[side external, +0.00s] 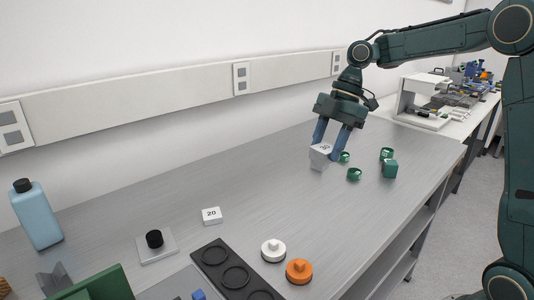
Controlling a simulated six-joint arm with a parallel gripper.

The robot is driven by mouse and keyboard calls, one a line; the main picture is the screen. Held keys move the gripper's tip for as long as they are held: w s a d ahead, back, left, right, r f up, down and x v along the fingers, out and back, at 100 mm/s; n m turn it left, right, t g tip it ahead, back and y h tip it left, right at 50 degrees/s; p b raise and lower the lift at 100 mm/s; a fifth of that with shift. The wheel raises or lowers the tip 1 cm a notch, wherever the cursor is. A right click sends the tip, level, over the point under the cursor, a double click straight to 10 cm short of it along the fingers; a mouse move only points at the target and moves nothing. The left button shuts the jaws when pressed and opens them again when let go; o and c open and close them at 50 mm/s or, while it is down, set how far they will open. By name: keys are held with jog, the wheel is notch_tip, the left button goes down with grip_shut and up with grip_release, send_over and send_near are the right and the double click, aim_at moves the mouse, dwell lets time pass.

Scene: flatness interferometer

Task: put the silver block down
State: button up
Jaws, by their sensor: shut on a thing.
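The silver block (319,158) is a small light-grey block with a dark marking on its upper face. My gripper (328,147) points down over the middle-right of the bench, and its two blue fingers are shut on the block. The block looks tilted. I cannot tell from this one view whether it touches the bench top or hangs just above it. Part of the block is hidden by the fingers.
Several green pieces (354,174) lie just right of the block. A white block marked 20 (211,215), a white knob (273,250), an orange knob (299,271) and a black ringed tray (211,242) are nearer. The bench (265,190) is clear left of the gripper.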

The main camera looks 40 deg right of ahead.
jog(key=w+a+m+t, duration=0.1)
jog(key=w+m, duration=0.3)
jog(key=w, duration=0.6)
jog(key=w+a+m+t+h, duration=0.1)
jog(key=w+a+m, duration=0.2)
jog(key=w, duration=0.8)
jog(key=shift+a+m+t, duration=0.3)
jog(key=shift+m+t, duration=0.1)
notch_tip(320, 180, down, 16)
jog(key=shift+r, duration=0.1)
jog(key=shift+f, duration=2.15)
